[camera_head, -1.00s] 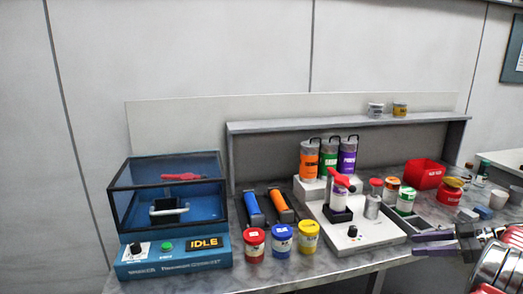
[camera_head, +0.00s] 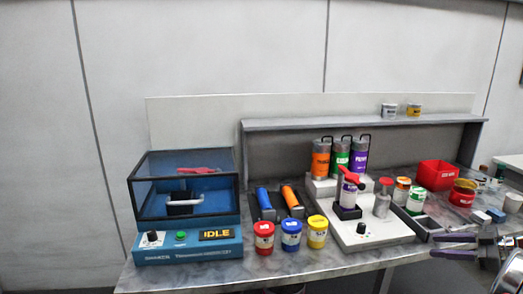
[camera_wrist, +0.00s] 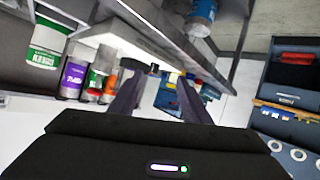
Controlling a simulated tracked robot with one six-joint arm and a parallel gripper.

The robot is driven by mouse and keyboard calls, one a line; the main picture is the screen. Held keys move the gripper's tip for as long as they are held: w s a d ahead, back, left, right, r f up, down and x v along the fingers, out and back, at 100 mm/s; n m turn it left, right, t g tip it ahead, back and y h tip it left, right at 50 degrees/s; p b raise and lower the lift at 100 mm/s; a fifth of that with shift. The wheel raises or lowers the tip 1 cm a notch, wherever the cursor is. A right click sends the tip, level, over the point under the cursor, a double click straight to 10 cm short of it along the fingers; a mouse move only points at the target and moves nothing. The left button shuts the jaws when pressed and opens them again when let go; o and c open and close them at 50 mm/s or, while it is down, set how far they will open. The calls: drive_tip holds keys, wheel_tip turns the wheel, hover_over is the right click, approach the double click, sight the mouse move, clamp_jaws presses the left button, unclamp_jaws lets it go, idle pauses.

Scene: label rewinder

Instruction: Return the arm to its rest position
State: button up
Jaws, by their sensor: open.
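The rest of my arm is mostly cut off by the right edge of the head view.
The bench (camera_head: 175,276) holds a blue shaker reading IDLE (camera_head: 187,236), several colored jars, a white device (camera_head: 380,232) with a purple-labelled bottle, and a red bin (camera_head: 437,176). A shelf (camera_head: 300,123) runs behind. Room in front of the bench looks free.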

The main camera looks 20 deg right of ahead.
drive_tip(key=w+d+r+m+h, duration=0.1)
drive_tip(key=w+d+m+h, duration=0.1)
drive_tip(key=d+m+h, duration=0.35)
drive_tip(key=w+d+r+m+h, duration=0.1)
drive_tip(key=w+d+m+h, duration=0.1)
drive_tip(key=d+h, duration=0.65)
drive_tip(key=s+a+r+g+y, duration=0.1)
drive_tip(key=s+a+g+y, duration=0.1)
drive_tip(key=a, duration=2.3)
drive_tip(key=s+a+r+g+y, duration=0.2)
drive_tip(key=s+a+y, duration=0.1)
drive_tip(key=a, duration=2.2)
drive_tip(key=s+a+r+g+y, duration=0.2)
drive_tip(key=s+a+y, duration=0.1)
drive_tip(key=a, duration=2.2)
drive_tip(key=shift+s, duration=0.9)
drive_tip(key=shift+r, duration=0.1)
drive_tip(key=shift+d, duration=0.1)
